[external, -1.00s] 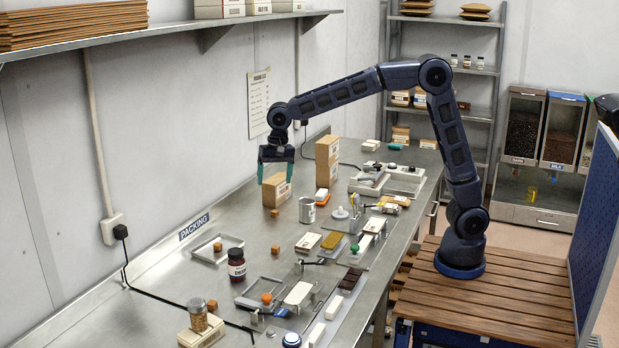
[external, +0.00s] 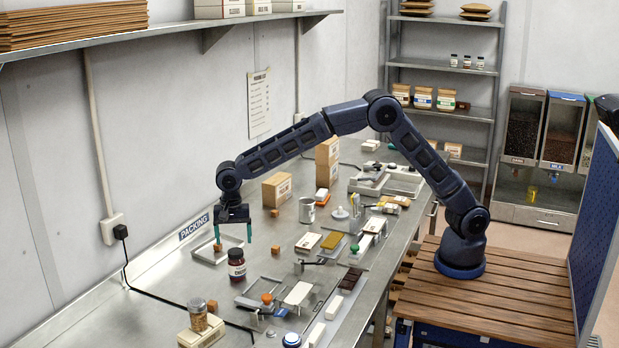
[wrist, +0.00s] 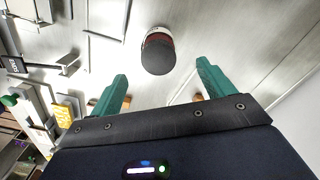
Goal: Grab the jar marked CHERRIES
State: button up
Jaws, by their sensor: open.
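The dark red jar (external: 237,266) with a black lid and a white label stands upright on the steel bench; its label print is too small to read surely. In the wrist view the jar (wrist: 157,52) shows from above, lid nearest, just beyond and between the fingertips. My gripper (external: 233,236) has teal fingers, open and empty, above and just behind the jar. In the wrist view my gripper (wrist: 161,72) has its two fingers well apart, with nothing between them.
A shallow metal tray (external: 196,255) with a brown cube lies left of the jar. Another tray (external: 244,299) with an orange-topped item lies in front. A scale (external: 200,335) carrying a small jar stands near the front edge. Cardboard boxes (external: 277,190) stand farther back.

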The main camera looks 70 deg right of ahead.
aim_at(235, 251)
notch_tip(235, 251, down, 9)
jog(key=shift+s, duration=0.1)
jog(key=shift+r, duration=0.1)
jog(key=c, duration=1.2)
